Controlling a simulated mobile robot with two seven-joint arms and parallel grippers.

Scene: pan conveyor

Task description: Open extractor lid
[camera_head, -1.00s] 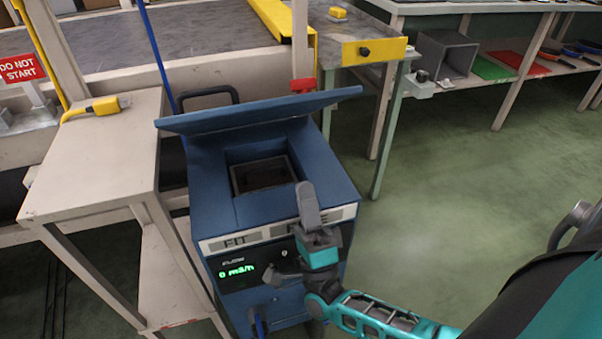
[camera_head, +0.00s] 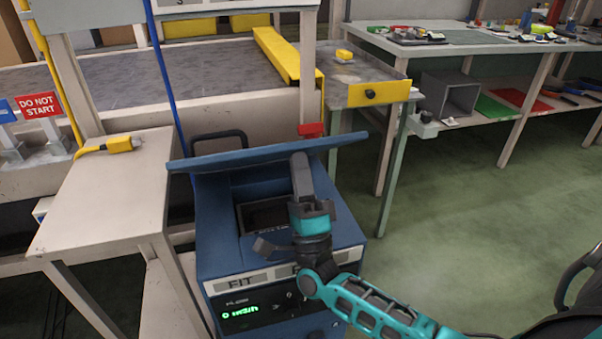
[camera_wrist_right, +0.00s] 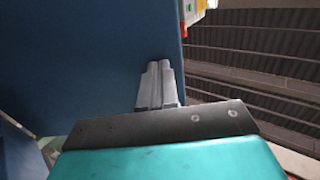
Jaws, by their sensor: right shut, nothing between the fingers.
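The blue extractor (camera_head: 215,230) stands in the lower middle of the head view. Its lid (camera_head: 265,152) is raised and tilted up at the back, and the dark square recess (camera_head: 265,215) below is exposed. My right gripper (camera_head: 298,160) is shut and empty, with its fingers pointing up in front of the lid's right part. In the right wrist view the shut fingers (camera_wrist_right: 158,75) lie against or just before a blue panel (camera_wrist_right: 90,50), which looks like the lid; I cannot tell whether they touch. My left gripper is not in view.
A beige table (camera_head: 105,195) with a yellow connector (camera_head: 120,145) stands close on the left. A conveyor (camera_head: 180,70) runs behind, and a metal table with a yellow front plate (camera_head: 378,92) stands behind to the right. The green floor (camera_head: 450,220) on the right is clear.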

